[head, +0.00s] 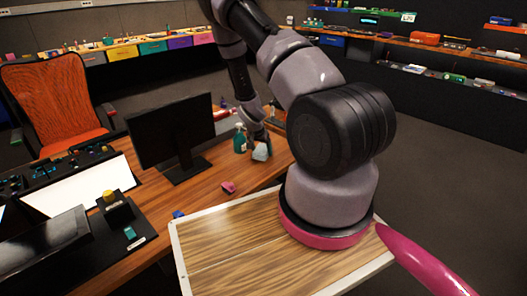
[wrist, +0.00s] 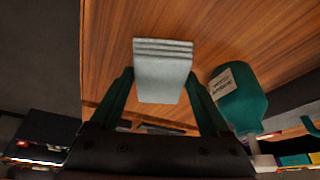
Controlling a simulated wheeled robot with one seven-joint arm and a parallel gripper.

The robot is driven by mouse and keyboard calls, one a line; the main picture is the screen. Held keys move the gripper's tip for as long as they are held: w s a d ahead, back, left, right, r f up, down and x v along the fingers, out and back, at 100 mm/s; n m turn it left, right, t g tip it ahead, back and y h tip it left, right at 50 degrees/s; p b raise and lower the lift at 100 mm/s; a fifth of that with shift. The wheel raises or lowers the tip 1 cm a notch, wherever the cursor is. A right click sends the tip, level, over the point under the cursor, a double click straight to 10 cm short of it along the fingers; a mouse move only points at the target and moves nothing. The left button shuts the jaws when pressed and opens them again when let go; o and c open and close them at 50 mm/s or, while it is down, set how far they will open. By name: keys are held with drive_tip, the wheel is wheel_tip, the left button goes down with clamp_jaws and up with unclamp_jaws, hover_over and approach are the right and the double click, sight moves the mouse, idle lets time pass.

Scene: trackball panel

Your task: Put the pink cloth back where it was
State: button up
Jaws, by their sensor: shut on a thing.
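My gripper (head: 259,143) is at the far side of the wooden desk, near its right edge, shut on a folded pale grey cloth (head: 261,153). In the wrist view the grey cloth (wrist: 163,72) shows stacked folds between the two green fingers of my gripper (wrist: 160,80). I cannot tell whether the cloth touches the desk. A small pink item (head: 228,187), perhaps the pink cloth, lies on the desk nearer to me, apart from my gripper. It does not show in the wrist view.
A teal spray bottle (head: 240,139) stands close beside my gripper; it is also in the wrist view (wrist: 238,98). A monitor (head: 172,130) stands to the left. A small blue item (head: 178,214) lies near the front edge. The desk between monitor and pink item is mostly clear.

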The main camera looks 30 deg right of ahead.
drive_tip(key=shift+s+f, duration=0.1)
drive_tip(key=shift+f, duration=0.9)
drive_tip(key=shift+f, duration=0.1)
drive_tip(key=shift+f, duration=0.1)
drive_tip(key=o, duration=1.2)
drive_tip(key=shift+c, duration=0.2)
